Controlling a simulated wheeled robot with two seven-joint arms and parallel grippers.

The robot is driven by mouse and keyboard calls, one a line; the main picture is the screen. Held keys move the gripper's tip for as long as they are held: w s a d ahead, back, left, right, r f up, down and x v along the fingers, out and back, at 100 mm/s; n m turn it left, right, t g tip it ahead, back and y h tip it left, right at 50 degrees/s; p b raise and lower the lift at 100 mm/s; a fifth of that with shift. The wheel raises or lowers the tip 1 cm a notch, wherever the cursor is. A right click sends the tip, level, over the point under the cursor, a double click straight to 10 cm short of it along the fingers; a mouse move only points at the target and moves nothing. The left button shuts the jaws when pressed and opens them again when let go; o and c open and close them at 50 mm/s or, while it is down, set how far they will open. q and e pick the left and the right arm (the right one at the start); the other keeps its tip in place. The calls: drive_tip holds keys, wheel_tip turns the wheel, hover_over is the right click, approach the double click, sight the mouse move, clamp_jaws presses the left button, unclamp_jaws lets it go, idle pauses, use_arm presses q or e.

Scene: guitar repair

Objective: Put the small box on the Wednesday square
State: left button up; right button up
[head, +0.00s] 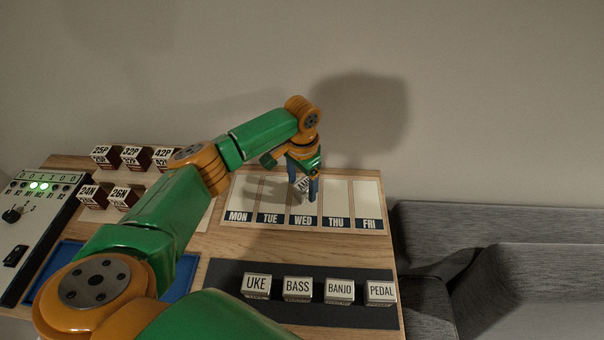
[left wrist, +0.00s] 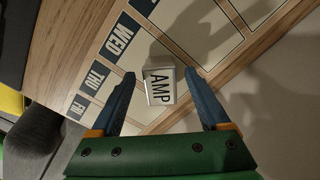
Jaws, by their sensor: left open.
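The small white box (left wrist: 158,85) marked AMP is between the spread fingers of my left gripper (left wrist: 165,88) in the left wrist view, with gaps at its sides. In the head view the AMP box (head: 303,185) shows partly behind the fingers of my left gripper (head: 305,188), over the WED column. The weekday board (head: 234,222) has columns marked MON to FRI. The Wednesday square (head: 303,208) is the middle one, partly hidden by gripper and box. My left gripper is open, pointing down. My right gripper is not in view.
A dark strip with boxes marked UKE (head: 256,285), BASS (head: 297,288), BANJO (head: 339,290) and PEDAL (head: 380,292) lies in front. Several numbered boxes (head: 133,157) stand at back left. A switch panel (head: 35,210) is far left, beside a blue tray (head: 48,262). A grey couch (head: 480,222) is right.

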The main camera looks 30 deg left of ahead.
sight(302, 187)
use_arm(q)
wheel_tip(302, 187, up, 11)
drive_tip(key=shift+f+b, duration=0.2)
drive_tip(key=shift+b, duration=0.2)
drive_tip(key=shift+s+f, duration=0.1)
